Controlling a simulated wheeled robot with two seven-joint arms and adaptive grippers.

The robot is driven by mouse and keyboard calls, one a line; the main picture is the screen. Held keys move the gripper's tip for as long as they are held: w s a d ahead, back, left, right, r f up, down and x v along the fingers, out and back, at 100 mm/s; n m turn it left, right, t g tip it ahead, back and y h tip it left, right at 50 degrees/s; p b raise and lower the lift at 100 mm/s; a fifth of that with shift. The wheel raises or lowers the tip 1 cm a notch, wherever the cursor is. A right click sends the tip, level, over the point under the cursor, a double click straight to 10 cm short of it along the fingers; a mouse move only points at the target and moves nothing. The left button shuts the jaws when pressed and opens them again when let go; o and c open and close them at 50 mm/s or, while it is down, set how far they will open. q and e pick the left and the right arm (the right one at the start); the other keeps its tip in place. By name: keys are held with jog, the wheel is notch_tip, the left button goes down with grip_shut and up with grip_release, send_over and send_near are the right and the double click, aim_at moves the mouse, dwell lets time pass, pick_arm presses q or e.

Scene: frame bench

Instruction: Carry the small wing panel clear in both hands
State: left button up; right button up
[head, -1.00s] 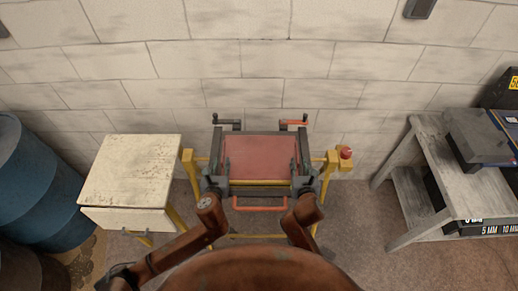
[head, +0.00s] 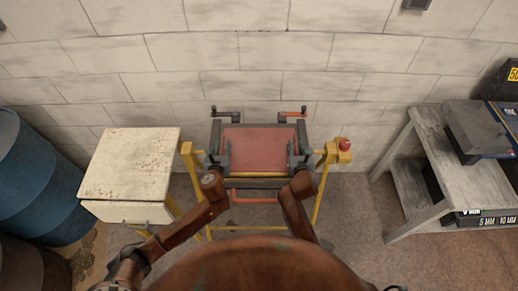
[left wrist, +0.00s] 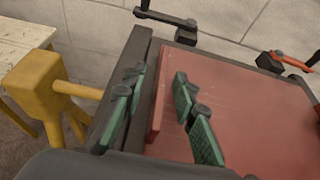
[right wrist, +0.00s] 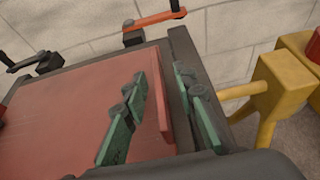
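The small wing panel (head: 258,146) is a flat red plate lying in the dark frame of a yellow-legged stand. In the head view my left gripper (head: 220,158) is at its left edge and my right gripper (head: 297,154) at its right edge. In the left wrist view the green-padded fingers of my left gripper (left wrist: 158,110) stand apart, one outside the panel's left edge and one over its face. In the right wrist view my right gripper (right wrist: 162,108) straddles the right edge the same way, with gaps visible. Both look open; the fingertips' undersides are hidden.
Clamp handles, one black (head: 225,114) and one orange (head: 294,113), stand at the frame's back corners. A red button (head: 344,144) is on the stand's right. A pale worn table (head: 130,165) stands left, a grey shelf bench (head: 425,140) right, blue barrels (head: 35,170) far left.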

pick_arm(q)
jog(key=shift+w, duration=0.15)
pick_arm(e)
jog(key=shift+w+f, duration=0.1)
jog(key=shift+w, duration=0.05)
pick_arm(q)
grip_shut()
pick_arm(e)
grip_shut()
dwell(0.5)
